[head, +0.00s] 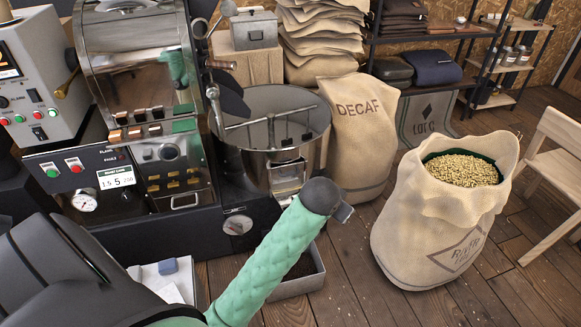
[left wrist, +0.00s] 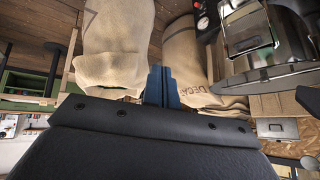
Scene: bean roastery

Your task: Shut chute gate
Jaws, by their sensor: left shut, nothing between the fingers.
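The discharge chute (head: 287,177) is a silver metal box on the front of the round cooling bin (head: 315,135). Whether its gate is open or shut I cannot tell. In the left wrist view, which is upside down, the chute (left wrist: 248,30) shows at the upper right. My right gripper is not in view.
A DECAF sack (head: 352,140) stands right of the bin. An open sack of beans (head: 440,220) stands further right. A grey bin (head: 308,282) with dark contents sits on the floor, partly behind my arm. The roaster (head: 130,200) fills the left. Wooden floor (head: 355,285) is clear in front.

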